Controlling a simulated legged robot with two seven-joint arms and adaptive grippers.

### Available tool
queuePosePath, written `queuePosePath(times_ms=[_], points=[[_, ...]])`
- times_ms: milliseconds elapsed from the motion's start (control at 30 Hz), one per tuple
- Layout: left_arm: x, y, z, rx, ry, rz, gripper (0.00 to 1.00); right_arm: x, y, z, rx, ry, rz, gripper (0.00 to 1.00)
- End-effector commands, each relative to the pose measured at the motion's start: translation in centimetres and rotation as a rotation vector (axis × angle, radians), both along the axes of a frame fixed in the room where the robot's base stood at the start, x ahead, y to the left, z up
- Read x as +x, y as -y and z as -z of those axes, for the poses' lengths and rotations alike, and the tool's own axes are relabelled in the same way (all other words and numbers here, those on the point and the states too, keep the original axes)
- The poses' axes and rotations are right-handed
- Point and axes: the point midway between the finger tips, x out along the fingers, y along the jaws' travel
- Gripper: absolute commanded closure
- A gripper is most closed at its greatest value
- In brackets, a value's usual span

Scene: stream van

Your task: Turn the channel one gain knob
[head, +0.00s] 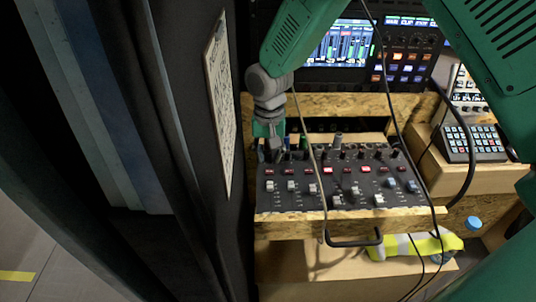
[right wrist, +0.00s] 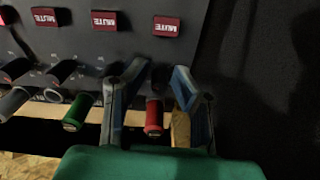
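The mixer (head: 330,180) is a dark panel on a wooden shelf, with faders, mute buttons and a row of knobs along its back edge. My right gripper (head: 272,152) is over its back left corner, at the end column. In the right wrist view, its two fingers (right wrist: 155,95) are apart, one on each side of a red-capped knob (right wrist: 153,115), with gaps visible; the knob appears to be channel one's gain knob. A green-capped knob (right wrist: 77,112) stands left of the fingers. In the head view the gripper hides the red-capped knob. My left gripper is not in view.
A black cable (head: 388,75) hangs across the mixer's right part. A black curtain (head: 228,215) and a paper sheet (head: 218,105) are close on the left. A lit screen (head: 340,45) stands behind.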

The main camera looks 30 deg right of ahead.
Motion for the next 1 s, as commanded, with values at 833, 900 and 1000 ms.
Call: queuePosePath(times_ms=[833, 900, 1000], points=[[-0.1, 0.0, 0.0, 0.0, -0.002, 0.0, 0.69, 0.3, 0.0, -11.6, 0.0, -0.004, 0.0, 0.77], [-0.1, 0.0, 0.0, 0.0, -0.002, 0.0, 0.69, 0.3, 0.0, -11.6, 0.0, -0.004, 0.0, 0.77], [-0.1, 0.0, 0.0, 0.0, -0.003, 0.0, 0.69, 0.3, 0.0, -11.6, 0.0, -0.004, 0.0, 0.77]])
